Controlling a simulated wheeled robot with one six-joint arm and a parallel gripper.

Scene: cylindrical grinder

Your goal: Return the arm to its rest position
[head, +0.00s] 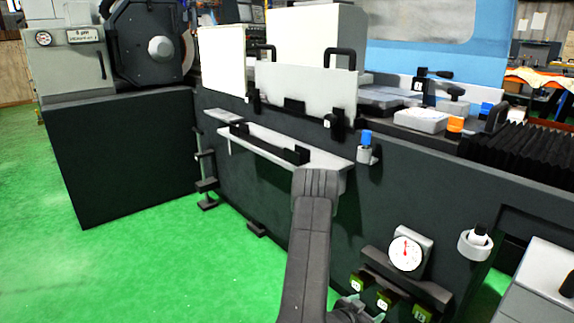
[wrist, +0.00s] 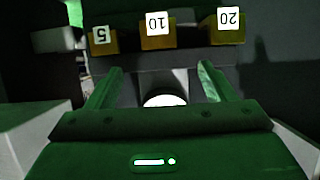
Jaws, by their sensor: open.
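My arm (head: 312,225) reaches down the front of the grinder in the head view, with its elbow beside the grey shelf. My gripper shows partly at the bottom edge of the head view (head: 362,310), low by the numbered blocks. In the wrist view my gripper (wrist: 160,82) has its two green fingers wide apart with nothing held between them. Blocks marked 5 (wrist: 103,40), 10 (wrist: 157,30) and 20 (wrist: 228,27) appear upside down beyond the fingertips, apart from them. A pale round shape (wrist: 165,100) lies behind the finger gap; I cannot tell what it is.
A dial gauge (head: 406,252) sits above the block rack on the dark machine front (head: 400,185). A holder with a blue-capped item (head: 366,147) and a white round cup (head: 475,244) jut out. A grey shelf (head: 285,145) projects near my elbow. Green floor (head: 150,270) is clear at left.

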